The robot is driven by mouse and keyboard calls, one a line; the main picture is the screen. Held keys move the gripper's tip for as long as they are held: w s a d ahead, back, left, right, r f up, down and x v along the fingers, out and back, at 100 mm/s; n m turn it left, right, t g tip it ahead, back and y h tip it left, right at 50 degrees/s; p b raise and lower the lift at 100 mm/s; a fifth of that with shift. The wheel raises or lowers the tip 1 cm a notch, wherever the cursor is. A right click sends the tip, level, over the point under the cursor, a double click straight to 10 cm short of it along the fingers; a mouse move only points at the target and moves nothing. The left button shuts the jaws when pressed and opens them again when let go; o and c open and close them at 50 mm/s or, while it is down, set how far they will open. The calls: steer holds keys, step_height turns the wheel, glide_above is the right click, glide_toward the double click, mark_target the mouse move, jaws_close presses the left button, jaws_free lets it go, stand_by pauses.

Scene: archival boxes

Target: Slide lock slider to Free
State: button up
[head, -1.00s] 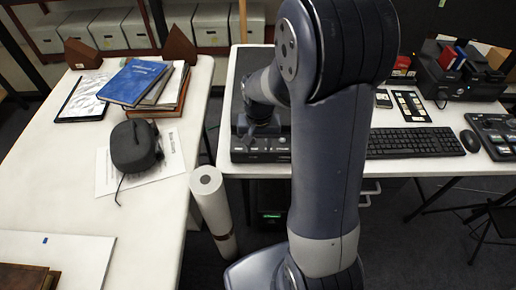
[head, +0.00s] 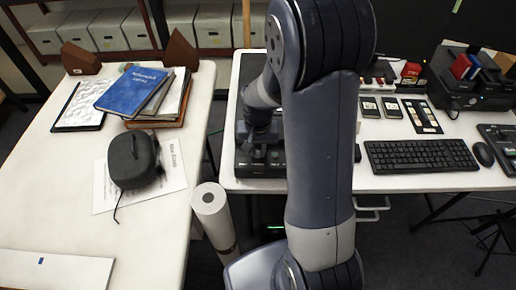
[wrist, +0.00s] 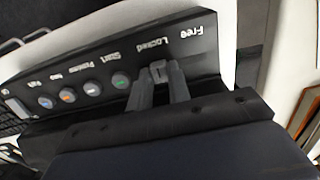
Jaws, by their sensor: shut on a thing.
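The lock slider (wrist: 158,71) is a small grey knob on the black control panel (wrist: 100,75) in the wrist view. It stands at the "Locked" label, with the "Free" label (wrist: 186,29) printed to its upper right. My gripper (wrist: 160,80) is shut on the slider, one finger on each side. In the head view my gripper (head: 259,150) reaches down to the front of the black device (head: 245,168); the slider itself is too small to make out there.
Several round coloured buttons (wrist: 92,88) sit left of the slider on the panel. A keyboard (head: 422,155) and mouse (head: 483,154) lie right of my arm. A paper roll (head: 213,215) stands between the tables. A left table (head: 60,210) holds books (head: 140,90) and a dark case (head: 133,160).

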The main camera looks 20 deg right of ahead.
mark_target(242, 156)
jaws_close()
steer(key=shift+w+a, duration=0.25)
steer(key=shift+a, duration=0.5)
steer(key=shift+w+a, duration=0.25)
steer(key=shift+a, duration=0.5)
steer(key=shift+w+a, duration=0.25)
steer(key=shift+a, duration=0.5)
steer(key=o, duration=0.7)
jaws_free()
steer(key=shift+a, duration=0.1)
steer(key=shift+c, duration=0.2)
steer(key=shift+o, duration=0.2)
step_height(242, 156, up, 11)
steer(key=shift+f, duration=0.15)
